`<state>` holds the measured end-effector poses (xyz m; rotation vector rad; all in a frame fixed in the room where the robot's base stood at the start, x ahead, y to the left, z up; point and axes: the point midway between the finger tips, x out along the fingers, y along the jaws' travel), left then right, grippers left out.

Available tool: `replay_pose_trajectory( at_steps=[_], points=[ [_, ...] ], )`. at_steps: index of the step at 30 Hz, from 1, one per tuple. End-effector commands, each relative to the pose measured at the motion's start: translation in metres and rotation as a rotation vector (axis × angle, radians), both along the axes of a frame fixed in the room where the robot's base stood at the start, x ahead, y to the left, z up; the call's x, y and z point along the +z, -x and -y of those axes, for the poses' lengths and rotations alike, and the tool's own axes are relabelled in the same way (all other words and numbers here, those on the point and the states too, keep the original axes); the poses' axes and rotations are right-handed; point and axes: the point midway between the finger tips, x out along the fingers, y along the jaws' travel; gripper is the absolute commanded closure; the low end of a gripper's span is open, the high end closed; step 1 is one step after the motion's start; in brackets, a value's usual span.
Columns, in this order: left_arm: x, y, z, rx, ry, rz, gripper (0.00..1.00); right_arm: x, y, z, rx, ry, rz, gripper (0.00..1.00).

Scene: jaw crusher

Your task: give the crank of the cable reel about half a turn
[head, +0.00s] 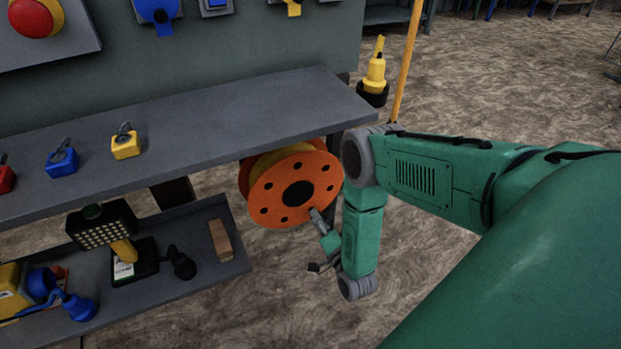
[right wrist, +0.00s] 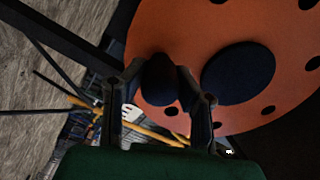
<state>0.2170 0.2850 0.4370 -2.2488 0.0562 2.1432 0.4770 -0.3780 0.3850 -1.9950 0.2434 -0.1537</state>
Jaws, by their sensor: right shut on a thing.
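The cable reel (head: 290,190) has an orange disc with dark holes and a dark hub. It hangs under the right end of the grey shelf. In the right wrist view the reel's disc (right wrist: 190,35) fills the upper right, with its round dark hub (right wrist: 238,74). The dark crank knob (right wrist: 158,80) stands out near the disc's edge. My right gripper (right wrist: 160,105) has its fingers on both sides of this knob and is shut on it. In the head view my right gripper (head: 318,220) is at the disc's lower right edge, where the knob is hidden. My left gripper is not in view.
The shelf (head: 220,115) holds yellow, blue and red padlocks. A yellow and black plug (head: 375,75) is at its right corner beside a yellow pole (head: 407,60). A lower tray (head: 190,275) holds a lamp, a wooden block and other items. Floor is free at right.

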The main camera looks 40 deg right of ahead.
Motion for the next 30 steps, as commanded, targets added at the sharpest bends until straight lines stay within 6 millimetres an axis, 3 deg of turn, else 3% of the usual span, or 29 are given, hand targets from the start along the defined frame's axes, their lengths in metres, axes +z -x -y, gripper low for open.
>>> replay_pose_trajectory(
  at_steps=[15,30],
  points=[
    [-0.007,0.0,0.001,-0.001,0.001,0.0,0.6,-0.012,0.002,-0.031,-0.001,-0.343,0.077,1.0],
    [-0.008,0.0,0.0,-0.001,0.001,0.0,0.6,-0.013,0.001,-0.039,0.002,-0.417,0.092,1.0]
  ],
)
